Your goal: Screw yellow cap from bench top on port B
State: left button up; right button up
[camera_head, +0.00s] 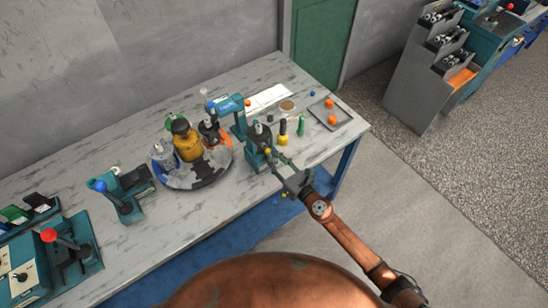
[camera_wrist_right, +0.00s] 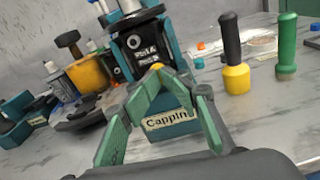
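A small yellow cap (camera_wrist_right: 157,66) sits between the fingertips of my right gripper (camera_wrist_right: 158,74), just in front of a dark motor block (camera_wrist_right: 140,45). The gripper's green-padded fingers meet at the cap in a peak. In the head view my right gripper (camera_head: 272,158) reaches in from the lower right to the front of the teal capping stand (camera_head: 257,157), and the yellow cap (camera_head: 267,151) shows as a small dot. The wrist view shows the stand's label (camera_wrist_right: 168,119). The block's lettering is too blurred to read, and the fingertips hide the port. My left gripper is out of view.
A yellow-and-black tool (camera_head: 283,138) and a green tool (camera_head: 301,126) stand right of the stand. A tray (camera_head: 343,113) with orange caps lies farther right. A round turntable (camera_head: 207,173) with several motors is on the left. The front of the marble bench (camera_head: 180,215) is clear.

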jog(key=n, duration=0.9)
jog(key=shift+w+d+r+p, duration=0.1)
jog(key=shift+w+d+p, duration=0.05)
jog(key=shift+p, duration=0.25)
jog(key=shift+s, duration=0.2)
jog(key=shift+c, duration=0.4)
grip_shut()
jog(key=shift+a, duration=0.2)
